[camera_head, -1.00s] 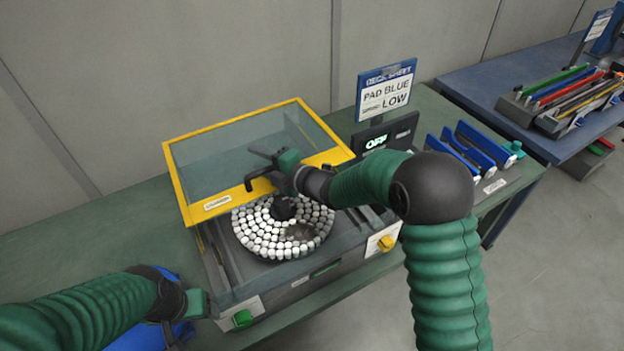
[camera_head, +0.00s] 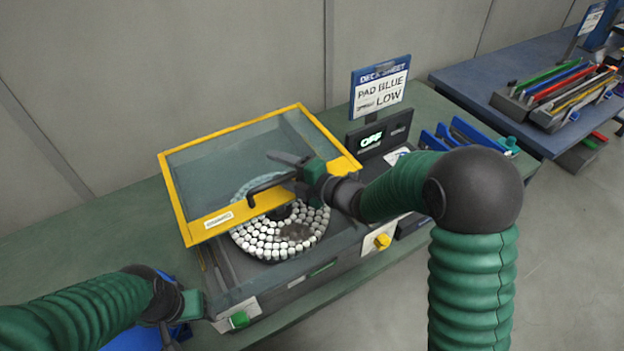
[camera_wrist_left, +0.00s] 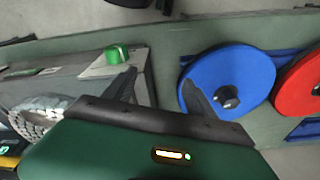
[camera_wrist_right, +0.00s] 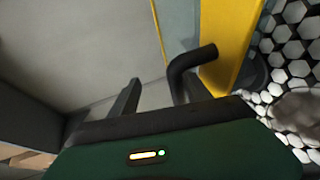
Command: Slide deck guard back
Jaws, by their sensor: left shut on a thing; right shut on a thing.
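The deck guard is a clear panel with a yellow frame (camera_head: 207,222), over the back part of a round bed of white pieces (camera_head: 272,243) on the grey chassis (camera_head: 290,284). Its black bent handle (camera_head: 268,184) sticks out from the front bar; it also shows in the right wrist view (camera_wrist_right: 190,58). My right gripper (camera_head: 290,170) is shut on this handle, and its grip is partly hidden. My left gripper (camera_wrist_left: 160,85) is at the chassis's front left corner, by a green button (camera_wrist_left: 117,54). Its fingers straddle the chassis edge; the contact is hidden.
A yellow knob (camera_head: 382,241) is at the chassis's front right. A blue disc (camera_wrist_left: 230,82) and a red disc (camera_wrist_left: 302,88) lie near my left gripper. Blue holders (camera_head: 470,135) stand at the right.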

